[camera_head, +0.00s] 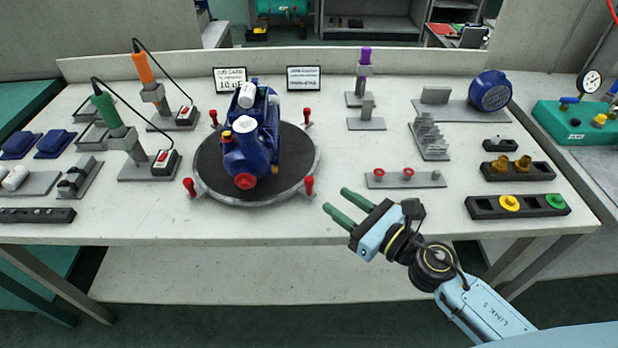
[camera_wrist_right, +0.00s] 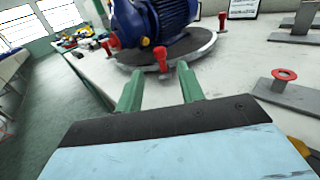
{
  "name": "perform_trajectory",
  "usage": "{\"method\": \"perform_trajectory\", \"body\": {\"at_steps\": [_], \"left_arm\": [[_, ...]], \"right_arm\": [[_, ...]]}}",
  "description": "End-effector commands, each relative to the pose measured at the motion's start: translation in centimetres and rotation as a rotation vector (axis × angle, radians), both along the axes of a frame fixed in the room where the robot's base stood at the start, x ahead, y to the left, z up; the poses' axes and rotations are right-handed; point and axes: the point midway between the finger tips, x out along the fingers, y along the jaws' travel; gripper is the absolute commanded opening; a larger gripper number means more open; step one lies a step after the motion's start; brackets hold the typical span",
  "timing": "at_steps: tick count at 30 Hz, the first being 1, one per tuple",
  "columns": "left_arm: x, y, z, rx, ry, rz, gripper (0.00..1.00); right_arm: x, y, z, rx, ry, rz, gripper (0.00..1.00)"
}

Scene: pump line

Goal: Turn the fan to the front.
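A blue pump-and-motor unit (camera_head: 250,145) stands on a round turntable with a dark top (camera_head: 296,165). A red cap (camera_head: 246,181) on the unit faces the front edge, and a white part sits at its rear top. I cannot make out a fan on it. In the right wrist view its ribbed blue body (camera_wrist_right: 170,18) shows above the turntable rim (camera_wrist_right: 200,45). My right gripper (camera_head: 336,200) is open and empty, in front and to the right of the turntable, apart from it. Its green fingers (camera_wrist_right: 160,78) point toward a red-topped post. My left gripper is not in view.
Red-topped posts (camera_head: 309,186) stand around the turntable. Stands with orange and green tools (camera_head: 105,108) are at left. A plate with red knobs (camera_head: 405,180) and a separate blue motor piece (camera_head: 490,91) are at right. The table's front strip before the turntable is clear.

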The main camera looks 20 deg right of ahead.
Motion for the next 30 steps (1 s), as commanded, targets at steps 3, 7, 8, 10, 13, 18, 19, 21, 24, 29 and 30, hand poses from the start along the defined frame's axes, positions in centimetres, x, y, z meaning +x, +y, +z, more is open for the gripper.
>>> {"method": "perform_trajectory", "body": {"at_steps": [3,7,8,10,13,18,19,21,24,29,30], "left_arm": [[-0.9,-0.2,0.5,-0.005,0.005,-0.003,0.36],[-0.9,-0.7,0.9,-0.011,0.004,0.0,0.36],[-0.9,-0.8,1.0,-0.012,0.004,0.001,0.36],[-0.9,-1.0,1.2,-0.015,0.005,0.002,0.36],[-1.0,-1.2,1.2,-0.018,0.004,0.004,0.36],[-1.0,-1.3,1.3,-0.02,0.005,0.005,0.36],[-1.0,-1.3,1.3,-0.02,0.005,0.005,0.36],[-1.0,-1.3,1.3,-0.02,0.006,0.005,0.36],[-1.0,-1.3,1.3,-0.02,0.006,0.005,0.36],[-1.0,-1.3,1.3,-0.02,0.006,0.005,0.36],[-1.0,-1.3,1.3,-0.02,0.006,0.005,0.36]], "right_arm": [[2.2,1.2,0.3,0.001,-0.003,0.0,0.38],[4.3,2.4,0.3,0.001,-0.002,0.0,0.38],[4.8,2.6,0.3,0.001,-0.003,0.0,0.38],[5.8,3.2,0.2,0.0,-0.002,0.001,0.38],[7.0,3.8,0.1,0.001,-0.002,0.0,0.38],[8.0,4.5,0.0,0.001,0.0,0.001,0.38],[8.1,4.5,0.0,0.001,0.0,0.001,0.38],[8.2,4.6,0.0,0.0,0.0,0.001,0.38],[8.2,4.6,0.0,0.0,0.0,0.001,0.38],[8.2,4.6,0.0,0.0,0.0,0.001,0.33],[8.2,4.6,0.0,0.0,0.0,0.001,0.28]]}}
